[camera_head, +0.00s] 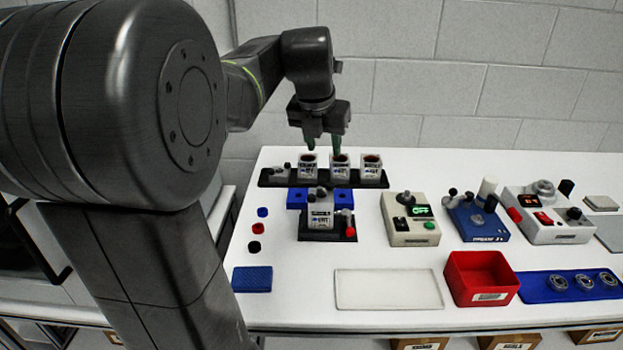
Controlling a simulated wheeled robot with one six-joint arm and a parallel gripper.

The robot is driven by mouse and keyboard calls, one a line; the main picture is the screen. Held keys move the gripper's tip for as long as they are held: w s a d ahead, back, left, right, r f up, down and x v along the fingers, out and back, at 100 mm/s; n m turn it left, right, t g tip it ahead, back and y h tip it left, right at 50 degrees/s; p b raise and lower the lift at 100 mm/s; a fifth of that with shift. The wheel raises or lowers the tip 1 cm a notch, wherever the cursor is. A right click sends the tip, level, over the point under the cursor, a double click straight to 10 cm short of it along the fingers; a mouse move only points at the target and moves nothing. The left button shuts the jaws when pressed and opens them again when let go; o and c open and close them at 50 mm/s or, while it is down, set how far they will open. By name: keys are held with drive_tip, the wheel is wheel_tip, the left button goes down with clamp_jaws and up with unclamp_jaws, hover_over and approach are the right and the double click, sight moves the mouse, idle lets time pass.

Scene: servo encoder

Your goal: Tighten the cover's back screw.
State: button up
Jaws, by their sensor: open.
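My gripper (324,146) is open and points down above the black rail at the back of the table. Its two fingertips are over the row of white labelled blocks, and no held object shows between them. In front of the rail, a white labelled unit (320,216) sits on a dark base (327,237) between blue blocks (297,199). A small dark part (320,192) shows on top of this unit. I cannot tell which piece is the cover, and its back screw is too small to make out.
The black rail (272,178) carries three white blocks (308,172) and small dark pieces. Control boxes (410,226) stand to the right. A red bin (480,280), a blue bearing tray (540,292) and a blue pad (252,279) lie in front. A pale flat tray (388,289) looks empty.

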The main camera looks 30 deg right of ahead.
sight(330, 185)
drive_tip(key=x, duration=1.4)
drive_tip(key=shift+d+r+b, duration=0.1)
drive_tip(key=shift+d+b, duration=0.05)
drive_tip(key=shift+b, duration=0.15)
clamp_jaws()
drive_tip(key=shift+w+r, duration=0.1)
